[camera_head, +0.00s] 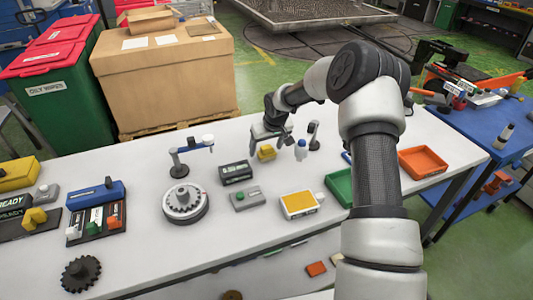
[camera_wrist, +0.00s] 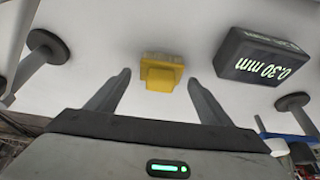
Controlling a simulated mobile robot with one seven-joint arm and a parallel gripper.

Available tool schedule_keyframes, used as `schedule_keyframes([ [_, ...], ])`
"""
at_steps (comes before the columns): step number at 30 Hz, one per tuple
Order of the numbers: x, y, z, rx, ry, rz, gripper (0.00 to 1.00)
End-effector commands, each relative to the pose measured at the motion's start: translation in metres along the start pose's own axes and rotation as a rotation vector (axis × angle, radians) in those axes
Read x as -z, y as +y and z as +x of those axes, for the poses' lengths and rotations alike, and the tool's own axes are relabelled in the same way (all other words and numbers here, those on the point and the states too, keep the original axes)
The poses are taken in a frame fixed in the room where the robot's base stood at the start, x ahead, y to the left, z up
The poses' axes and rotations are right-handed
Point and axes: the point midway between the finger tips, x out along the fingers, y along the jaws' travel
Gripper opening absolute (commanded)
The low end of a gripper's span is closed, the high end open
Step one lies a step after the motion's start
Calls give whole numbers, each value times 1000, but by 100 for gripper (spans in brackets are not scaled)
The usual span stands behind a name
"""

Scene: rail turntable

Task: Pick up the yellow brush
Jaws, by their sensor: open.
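A small yellow block-like thing (camera_head: 266,153) sits on the white table; it looks like the yellow brush, though no bristles can be made out. In the wrist view the yellow thing (camera_wrist: 160,77) shows a wider base and a raised block, upright between the lines of the two fingers. My gripper (camera_head: 270,138) is just above and behind it in the head view and partly covers it. In the wrist view my gripper (camera_wrist: 159,80) has its fingers wide apart, one on each side, with nothing between them touching.
A dark box marked 0.30 mm (camera_wrist: 262,57) stands close to the right finger; it also shows in the head view (camera_head: 236,173). A lamp-like stand (camera_head: 180,165), a round turntable (camera_head: 185,203), a grey switch box (camera_head: 247,200) and a yellow-topped box (camera_head: 300,205) stand nearby.

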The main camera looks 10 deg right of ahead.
Motion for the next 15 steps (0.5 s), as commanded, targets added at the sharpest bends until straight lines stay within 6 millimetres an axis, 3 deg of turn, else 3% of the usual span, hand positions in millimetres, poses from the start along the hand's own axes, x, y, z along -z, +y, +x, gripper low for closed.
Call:
schedule_keyframes([
  [5,0,0,0,0,0,0,73],
  [13,0,0,0,0,0,0,31],
  [15,0,0,0,0,0,0,28],
])
